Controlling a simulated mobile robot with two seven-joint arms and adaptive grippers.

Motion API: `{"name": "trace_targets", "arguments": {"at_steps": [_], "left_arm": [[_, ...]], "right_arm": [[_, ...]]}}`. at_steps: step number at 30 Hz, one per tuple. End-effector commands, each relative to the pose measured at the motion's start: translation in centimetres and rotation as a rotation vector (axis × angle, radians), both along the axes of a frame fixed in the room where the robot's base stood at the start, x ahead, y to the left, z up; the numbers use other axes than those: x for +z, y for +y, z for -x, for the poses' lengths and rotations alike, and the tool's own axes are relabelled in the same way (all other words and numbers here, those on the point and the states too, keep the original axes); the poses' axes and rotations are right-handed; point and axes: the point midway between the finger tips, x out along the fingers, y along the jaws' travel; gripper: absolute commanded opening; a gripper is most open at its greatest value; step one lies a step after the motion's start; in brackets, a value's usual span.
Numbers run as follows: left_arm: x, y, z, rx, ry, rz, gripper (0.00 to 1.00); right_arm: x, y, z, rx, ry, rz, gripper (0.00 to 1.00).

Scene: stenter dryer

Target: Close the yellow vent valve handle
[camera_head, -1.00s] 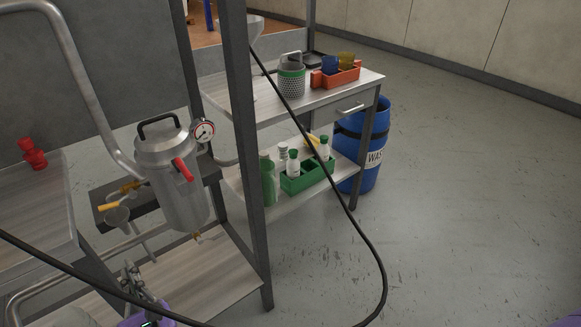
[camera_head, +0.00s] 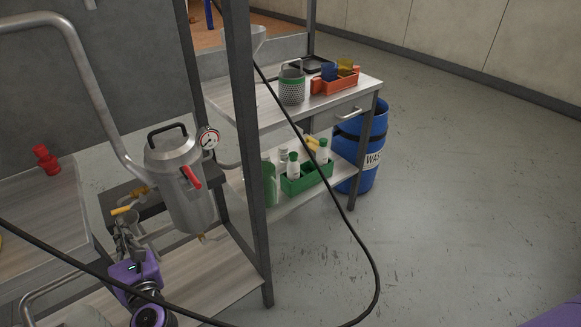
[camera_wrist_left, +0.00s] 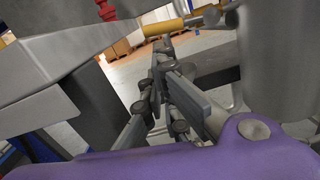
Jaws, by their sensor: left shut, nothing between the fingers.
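The yellow vent valve handle (camera_head: 121,211) is a short bar on a brass fitting, left of the steel canister (camera_head: 186,200). In the left wrist view the handle (camera_wrist_left: 165,27) lies roughly level, just beyond my fingertips. My left gripper (camera_head: 122,228) is shut and empty, pointing up just below the handle. In the left wrist view the gripper (camera_wrist_left: 161,46) has its fingertips together close under the handle; I cannot tell whether they touch it. My right gripper is out of view.
The canister has a red lever (camera_head: 190,177) and a pressure gauge (camera_head: 208,139). A grey frame post (camera_head: 246,150) stands to its right. A black hose (camera_head: 330,190) loops across the front. A red fitting (camera_head: 46,159) sits on the left table. The floor at right is clear.

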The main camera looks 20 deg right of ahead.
Motion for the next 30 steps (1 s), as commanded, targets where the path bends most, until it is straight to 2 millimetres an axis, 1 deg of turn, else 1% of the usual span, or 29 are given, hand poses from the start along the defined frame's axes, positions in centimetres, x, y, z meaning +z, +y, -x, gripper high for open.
{"name": "trace_targets", "arguments": {"at_steps": [5,11,19,30], "left_arm": [[0.1,0.0,0.0,0.000,0.001,0.000,0.00],[0.1,0.0,0.0,0.000,0.002,0.000,0.00],[0.6,0.1,0.0,0.000,0.012,-0.040,0.00],[1.0,0.3,0.0,0.000,0.026,-0.095,0.00]], "right_arm": [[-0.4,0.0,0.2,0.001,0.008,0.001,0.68],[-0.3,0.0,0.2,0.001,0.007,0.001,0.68],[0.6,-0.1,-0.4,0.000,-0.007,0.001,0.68],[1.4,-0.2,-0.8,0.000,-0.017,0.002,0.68]]}}
